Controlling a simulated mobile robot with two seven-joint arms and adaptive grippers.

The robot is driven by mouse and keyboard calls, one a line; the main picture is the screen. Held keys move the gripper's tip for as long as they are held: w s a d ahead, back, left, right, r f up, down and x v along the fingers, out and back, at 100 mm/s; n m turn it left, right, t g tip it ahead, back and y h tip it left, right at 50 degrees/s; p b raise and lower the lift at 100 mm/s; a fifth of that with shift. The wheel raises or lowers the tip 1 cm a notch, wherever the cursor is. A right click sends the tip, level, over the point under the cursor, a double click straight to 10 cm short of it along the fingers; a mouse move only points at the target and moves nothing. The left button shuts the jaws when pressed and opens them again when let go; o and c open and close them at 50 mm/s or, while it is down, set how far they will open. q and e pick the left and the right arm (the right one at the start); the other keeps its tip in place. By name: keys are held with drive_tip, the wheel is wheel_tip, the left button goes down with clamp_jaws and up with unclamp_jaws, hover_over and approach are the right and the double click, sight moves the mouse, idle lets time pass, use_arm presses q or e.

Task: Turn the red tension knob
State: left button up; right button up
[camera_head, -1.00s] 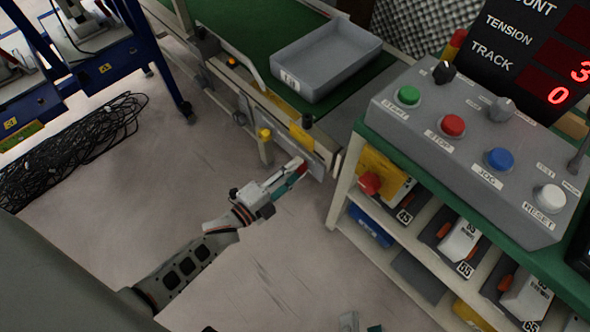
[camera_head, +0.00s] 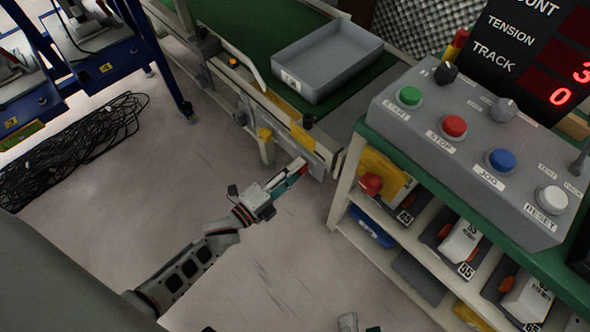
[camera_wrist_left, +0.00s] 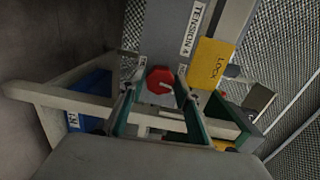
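The red tension knob (camera_wrist_left: 160,80) is an eight-sided knob with a pale mark, on a grey panel labelled TENSION 4 in the left wrist view. It shows as a small red patch (camera_head: 302,167) at the conveyor's near end in the head view, partly hidden by my gripper. My left gripper (camera_wrist_left: 156,85) is open, with one teal-padded finger on each side of the knob and visible gaps between. In the head view my left gripper (camera_head: 290,176) points up and right at the conveyor end. Only a small part of my right gripper (camera_head: 358,325) shows at the bottom edge.
A yellow LOCK plate (camera_wrist_left: 210,63) sits right of the knob. A grey tray (camera_head: 330,60) lies on the green conveyor. A button console (camera_head: 470,150) stands on a shelf unit at the right. Black cable (camera_head: 75,145) lies on the floor at left.

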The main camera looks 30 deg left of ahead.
use_arm(q)
drive_tip(key=shift+o, duration=0.6)
drive_tip(key=v, duration=1.2)
